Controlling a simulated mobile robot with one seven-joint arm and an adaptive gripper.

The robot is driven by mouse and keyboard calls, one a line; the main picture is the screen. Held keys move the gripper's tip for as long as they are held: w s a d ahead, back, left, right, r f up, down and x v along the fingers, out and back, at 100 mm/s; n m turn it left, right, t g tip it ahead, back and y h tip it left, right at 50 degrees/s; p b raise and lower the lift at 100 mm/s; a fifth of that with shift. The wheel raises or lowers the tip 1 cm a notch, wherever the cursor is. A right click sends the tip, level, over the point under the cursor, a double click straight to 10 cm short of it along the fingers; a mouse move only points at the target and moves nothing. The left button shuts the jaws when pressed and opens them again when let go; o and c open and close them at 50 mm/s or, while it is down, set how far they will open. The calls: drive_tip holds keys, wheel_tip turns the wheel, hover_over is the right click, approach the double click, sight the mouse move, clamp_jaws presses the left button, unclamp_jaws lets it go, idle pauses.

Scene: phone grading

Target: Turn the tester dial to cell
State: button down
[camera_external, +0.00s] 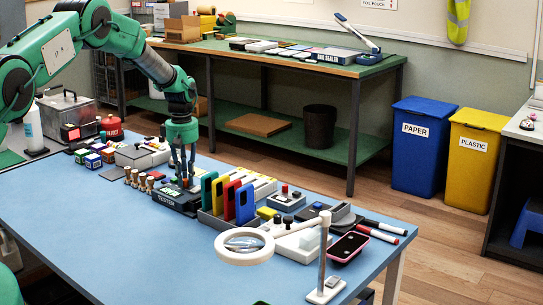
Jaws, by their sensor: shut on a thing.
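The tester (170,202) is a dark box with a green display and the word TESTER on its front, on the blue table (120,262). My gripper (186,180) points straight down at the tester's top, toward its right side. Its fingers are close together and shut on the dial, which they mostly cover. A small red spot shows beside the fingertips. The dial's pointer and its markings are too small and too hidden to read, so I cannot tell its setting.
A rack of coloured phones (228,197) stands close to the right of the tester. Several wooden-handled stamps (138,179) stand to its left. The table's front left is clear.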

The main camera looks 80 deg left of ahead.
sight(186, 180)
drive_tip(key=m, duration=0.3)
drive_tip(key=shift+m, duration=0.4)
drive_tip(key=shift+m+b, duration=0.4)
drive_tip(key=shift+m, duration=1.3)
drive_tip(key=c, duration=1.9)
unclamp_jaws()
drive_tip(key=shift+r, duration=0.1)
wheel_tip(186, 180, up, 12)
